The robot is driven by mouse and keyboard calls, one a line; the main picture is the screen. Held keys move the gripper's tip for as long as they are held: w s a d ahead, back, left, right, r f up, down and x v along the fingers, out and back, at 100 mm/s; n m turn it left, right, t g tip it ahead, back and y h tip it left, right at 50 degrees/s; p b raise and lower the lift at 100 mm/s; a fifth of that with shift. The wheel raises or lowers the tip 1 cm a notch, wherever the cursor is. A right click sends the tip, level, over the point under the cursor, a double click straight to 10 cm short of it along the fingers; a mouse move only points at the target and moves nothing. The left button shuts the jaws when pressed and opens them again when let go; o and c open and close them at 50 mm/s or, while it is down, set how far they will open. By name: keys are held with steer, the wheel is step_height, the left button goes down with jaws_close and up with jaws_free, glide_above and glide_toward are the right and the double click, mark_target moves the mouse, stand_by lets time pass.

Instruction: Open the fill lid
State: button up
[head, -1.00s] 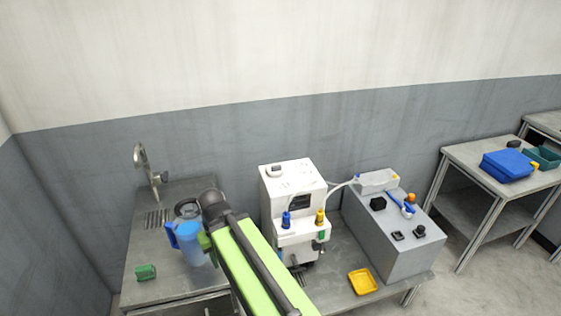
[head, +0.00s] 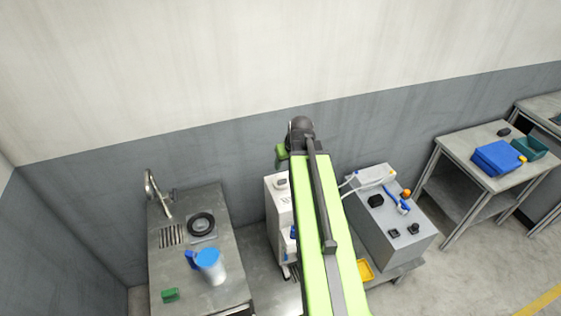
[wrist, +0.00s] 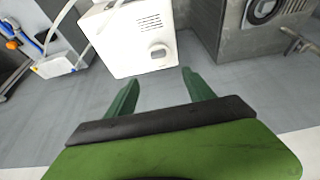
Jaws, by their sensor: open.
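In the wrist view the machine's top (wrist: 128,38) shows the lid (wrist: 158,52) beside a slotted vent. My gripper (wrist: 157,82) is open and empty, its green fingers pointing towards the machine, apart from the lid. In the head view only a green part of it shows.
A blue pitcher (head: 209,266) and a green sponge-like block (head: 170,295) stand on the sink counter (head: 228,255) at left. A grey box (head: 395,232) with hoses and knobs stands right of the machine. A yellow tray (head: 366,271) is partly hidden by my arm.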

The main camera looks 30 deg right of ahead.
mark_target(282, 180)
steer(key=b+x, duration=1.6)
steer(key=x, duration=0.1)
steer(key=shift+w+d+f+b, duration=0.1)
steer(key=shift+d+f+b, duration=0.15)
steer(key=shift+b, duration=0.05)
steer(key=shift+r, duration=0.1)
jaws_close()
